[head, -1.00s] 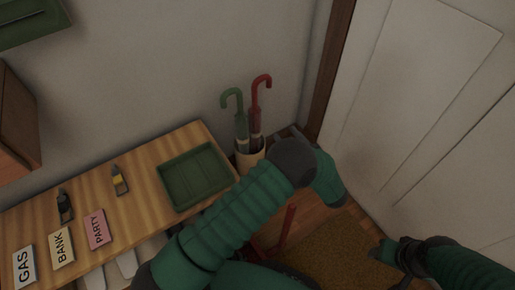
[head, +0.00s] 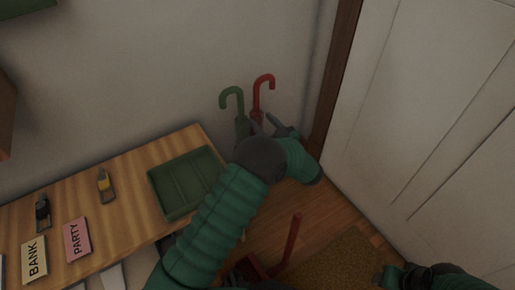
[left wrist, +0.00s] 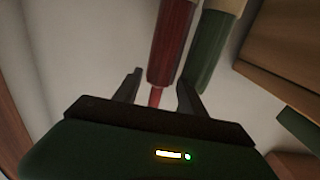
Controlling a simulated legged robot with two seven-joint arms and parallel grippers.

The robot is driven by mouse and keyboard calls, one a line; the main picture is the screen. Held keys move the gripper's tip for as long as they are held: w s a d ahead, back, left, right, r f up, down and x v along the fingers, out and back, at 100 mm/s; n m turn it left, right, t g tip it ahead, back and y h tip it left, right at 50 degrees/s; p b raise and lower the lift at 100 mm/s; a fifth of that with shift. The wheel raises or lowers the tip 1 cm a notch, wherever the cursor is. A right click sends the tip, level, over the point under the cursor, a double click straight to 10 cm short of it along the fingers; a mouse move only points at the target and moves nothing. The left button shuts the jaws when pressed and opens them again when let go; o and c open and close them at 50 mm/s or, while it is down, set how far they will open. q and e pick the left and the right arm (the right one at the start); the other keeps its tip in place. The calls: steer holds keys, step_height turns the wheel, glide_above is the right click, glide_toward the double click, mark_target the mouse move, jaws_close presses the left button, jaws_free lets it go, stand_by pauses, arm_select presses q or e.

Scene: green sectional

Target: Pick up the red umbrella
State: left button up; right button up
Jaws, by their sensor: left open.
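The red umbrella (head: 261,96) stands upright near the wall in the corner beyond the wooden shelf, its curved handle at the top. A green umbrella (head: 234,101) stands just left of it. My left gripper (head: 268,122) is open at the red umbrella, below its handle. In the left wrist view the red umbrella (left wrist: 171,45) lies between the two spread fingers (left wrist: 158,92), and the green umbrella (left wrist: 208,48) is just outside the right finger. The umbrella stand is hidden behind my left arm. My right arm (head: 420,277) shows at the lower right edge; its gripper is not clearly visible.
A white door (head: 430,110) is at right. A brown mat (head: 345,262) and a red object (head: 290,240) are on the floor side.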

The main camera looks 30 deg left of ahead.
arm_select(q)
steer(key=x, duration=0.2)
steer(key=shift+w+a+f+b, duration=0.1)
steer(key=shift+w+a+b, duration=0.1)
steer(key=shift+a+b, duration=0.2)
steer(key=shift+d, duration=0.1)
steer(key=c, duration=0.9)
arm_select(e)
steer(key=shift+s+x, duration=0.25)
steer(key=shift+x, duration=0.8)
